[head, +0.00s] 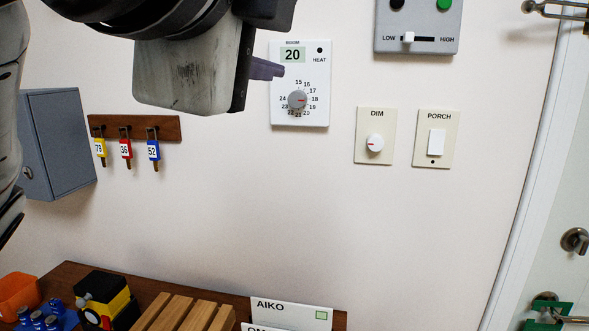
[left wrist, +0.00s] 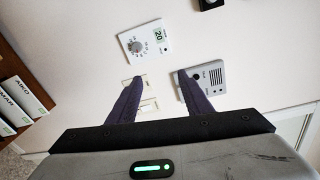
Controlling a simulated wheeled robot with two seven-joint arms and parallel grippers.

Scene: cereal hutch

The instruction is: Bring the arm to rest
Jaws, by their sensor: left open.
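My left gripper (head: 268,70) hangs in the upper left of the head view, in front of the wall. Only one dark finger shows there, beside the left edge of the white room thermostat (head: 300,115). In the left wrist view both fingers of the left gripper (left wrist: 160,75) are spread apart with nothing between them. The thermostat (left wrist: 146,39) lies beyond the fingertips in that view. The display reads 20. My right gripper is in neither view.
The wall holds a dimmer (head: 375,136), a porch switch (head: 436,138), a LOW–HIGH slider panel (head: 418,27), a key rack (head: 165,127) and a grey box (head: 57,144). Below stand a slatted wooden item (head: 180,314) and a name card (head: 290,313). A door (head: 560,200) is right.

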